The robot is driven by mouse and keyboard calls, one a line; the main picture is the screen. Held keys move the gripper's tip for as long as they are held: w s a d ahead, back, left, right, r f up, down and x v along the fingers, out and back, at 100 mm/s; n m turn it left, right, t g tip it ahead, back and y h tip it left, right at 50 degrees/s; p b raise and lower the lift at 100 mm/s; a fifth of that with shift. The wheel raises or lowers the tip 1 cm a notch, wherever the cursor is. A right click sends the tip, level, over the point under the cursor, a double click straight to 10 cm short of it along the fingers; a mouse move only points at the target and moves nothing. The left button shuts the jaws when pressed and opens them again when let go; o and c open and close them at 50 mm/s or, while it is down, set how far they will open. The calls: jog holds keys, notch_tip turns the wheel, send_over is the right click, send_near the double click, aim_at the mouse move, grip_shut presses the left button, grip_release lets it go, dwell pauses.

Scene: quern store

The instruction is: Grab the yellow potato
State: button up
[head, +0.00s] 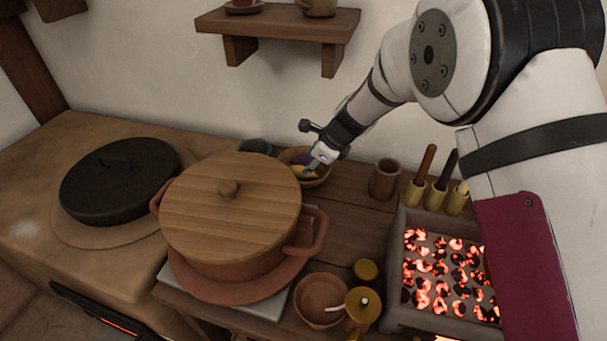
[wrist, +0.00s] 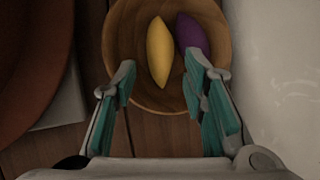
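The yellow potato (wrist: 159,52) is long with pointed ends and lies in a round wooden bowl (wrist: 129,22), left of a purple one (wrist: 192,33). In the head view the bowl (head: 318,182) stands behind the lidded pot, and my gripper (head: 311,170) is over it, hiding part of its contents. In the wrist view my gripper (wrist: 163,85) is open, with teal pads apart and nothing held between them. The yellow potato lies ahead of the fingertips, between their lines. I cannot tell the height left between fingertips and potato.
A big clay pot with a wooden lid (head: 230,205) stands close left of the bowl. A brown cup (head: 384,179) and a brazier of glowing coals (head: 445,270) are to the right. The wall shelf (head: 278,22) is above. Bare table lies before the bowl.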

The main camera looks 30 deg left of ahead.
jog(key=shift+b+x, duration=0.75)
jog(key=shift+x, duration=2.1)
jog(key=shift+a, duration=0.1)
grip_shut()
